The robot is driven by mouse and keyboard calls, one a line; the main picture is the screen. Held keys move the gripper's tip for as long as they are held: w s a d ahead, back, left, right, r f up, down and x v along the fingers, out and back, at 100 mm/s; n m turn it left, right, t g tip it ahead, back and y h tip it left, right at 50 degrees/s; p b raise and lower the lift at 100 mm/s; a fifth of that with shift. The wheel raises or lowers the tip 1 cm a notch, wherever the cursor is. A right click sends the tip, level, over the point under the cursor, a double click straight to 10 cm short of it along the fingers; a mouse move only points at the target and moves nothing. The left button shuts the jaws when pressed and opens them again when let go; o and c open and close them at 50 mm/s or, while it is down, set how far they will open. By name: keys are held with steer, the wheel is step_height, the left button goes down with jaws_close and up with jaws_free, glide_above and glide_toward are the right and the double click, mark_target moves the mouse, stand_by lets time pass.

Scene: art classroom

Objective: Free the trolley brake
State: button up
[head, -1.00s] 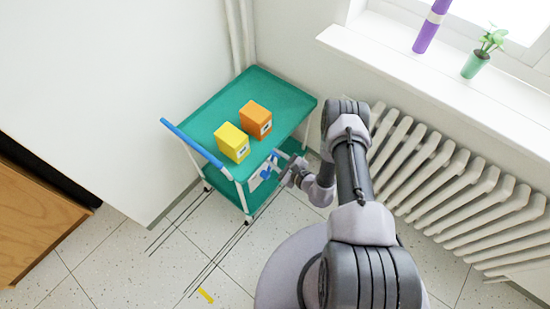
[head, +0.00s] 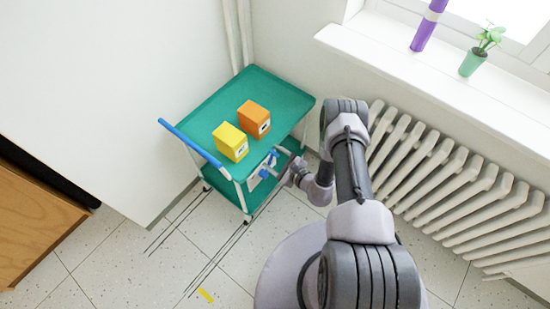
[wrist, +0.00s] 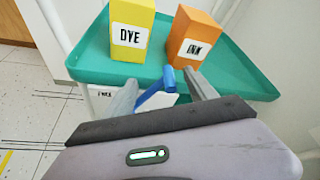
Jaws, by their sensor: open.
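The trolley (head: 283,98) is a green two-shelf cart with white posts and a blue push handle (head: 190,142). On its near side is a white panel (head: 256,183) with a blue brake lever (head: 265,172). In the wrist view the lever (wrist: 154,97) slants up to the right below the top tray. My gripper (wrist: 160,82) is open, with one finger on each side of the lever; contact cannot be told. In the head view my gripper (head: 280,163) is at the trolley's near side. The panel's label, apparently "FREE", is partly covered by my left finger.
A yellow DYE box (head: 231,143) and an orange INK box (head: 253,120) stand on the top tray, just above my gripper. A radiator (head: 450,190) runs along the right wall. A wooden cabinet (head: 35,220) is at left. Floor in front is clear, with a yellow mark (head: 206,296).

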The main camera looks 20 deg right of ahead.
steer(key=p+v, duration=0.4)
steer(key=v, duration=1.3)
steer(key=shift+s+p, duration=0.2)
steer(key=shift+p, duration=0.2)
steer(key=shift+c, duration=0.2)
